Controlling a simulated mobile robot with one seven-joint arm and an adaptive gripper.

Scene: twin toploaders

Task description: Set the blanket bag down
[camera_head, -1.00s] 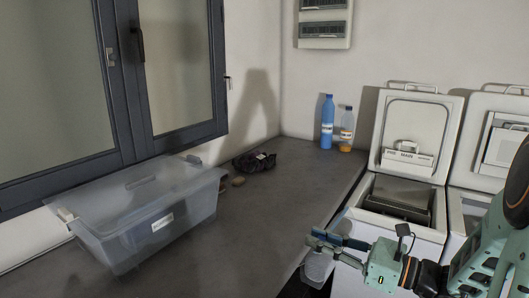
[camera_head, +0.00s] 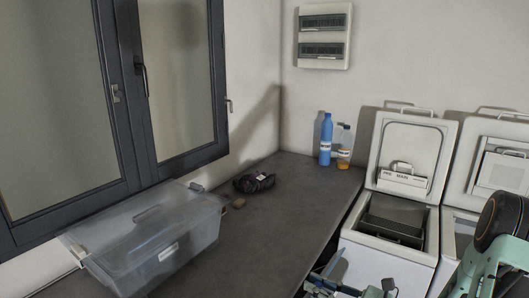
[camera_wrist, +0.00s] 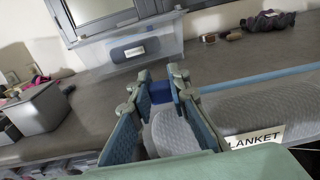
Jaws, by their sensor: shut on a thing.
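The blanket bag (camera_wrist: 235,105) is grey and quilted with blue trim and a white label ending in "LANKET". It fills the lower right of the wrist view, close below and beside my gripper. My gripper (camera_wrist: 160,88) is shut on a blue part of the bag, seemingly its handle, between the fingers. In the head view my gripper (camera_head: 325,284) is at the bottom edge, by the counter's front edge and left of the near toploader. The bag is mostly cut off or hidden there, so I cannot tell whether it touches a surface.
The grey counter (camera_head: 265,215) has a wide clear middle. On it are a lidded clear bin (camera_head: 165,245), a dark bundle (camera_head: 254,182), a blue bottle (camera_head: 326,140) and a clear bottle (camera_head: 344,150). Two toploaders stand at the right; the near one (camera_head: 390,260) has its lid up.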

